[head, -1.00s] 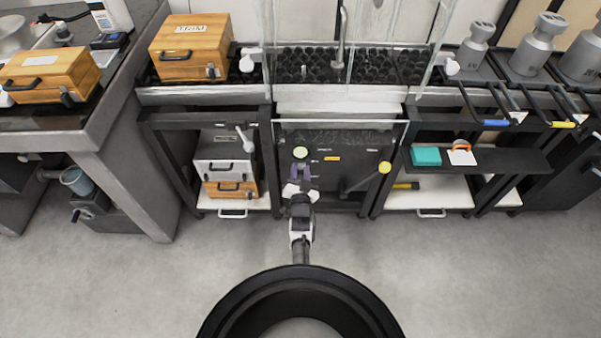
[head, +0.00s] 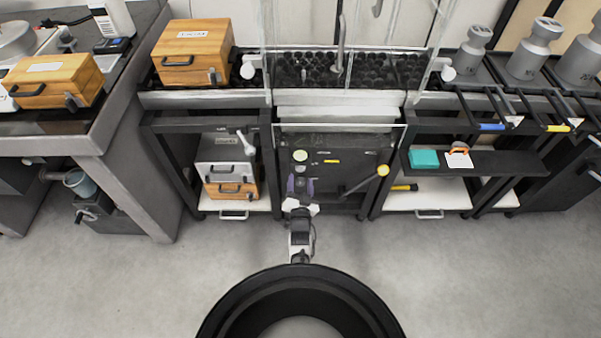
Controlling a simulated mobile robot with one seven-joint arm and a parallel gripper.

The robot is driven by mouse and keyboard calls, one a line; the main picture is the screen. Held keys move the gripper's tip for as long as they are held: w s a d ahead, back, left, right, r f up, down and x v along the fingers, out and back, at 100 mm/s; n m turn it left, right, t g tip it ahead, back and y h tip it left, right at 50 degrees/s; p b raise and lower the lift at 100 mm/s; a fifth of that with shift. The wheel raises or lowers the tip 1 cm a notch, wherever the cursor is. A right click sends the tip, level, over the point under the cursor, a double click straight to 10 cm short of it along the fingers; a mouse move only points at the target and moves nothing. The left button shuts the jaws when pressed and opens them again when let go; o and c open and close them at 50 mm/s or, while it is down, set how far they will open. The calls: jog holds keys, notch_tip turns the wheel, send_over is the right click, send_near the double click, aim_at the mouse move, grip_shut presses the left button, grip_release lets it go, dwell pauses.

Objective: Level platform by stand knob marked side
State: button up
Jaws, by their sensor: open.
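The dark stand front (head: 335,160) stands under the glass-sided bay in the middle. A round knob with a pale green face (head: 300,156) is at its upper left. A smaller dark round knob (head: 299,168) is just below it. A lever with a round yellow end (head: 383,170) is on the right side of the panel. My gripper (head: 299,183), with purple fingers, is just below the dark knob; it is open and looks empty. Whether it touches the panel is unclear. A pale flat block (head: 338,113), perhaps the platform, lies above the panel; its tilt cannot be read.
Glass panes (head: 405,140) edge the bay. Left of it, a shelf holds metal and wooden cases (head: 228,170); a wooden box (head: 190,52) stands above. On the right, a black shelf carries a teal box (head: 424,159). The grey floor (head: 420,270) in front is clear.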

jog(key=s+p, duration=0.3)
jog(key=s, duration=0.6)
jog(key=shift+s, duration=0.4)
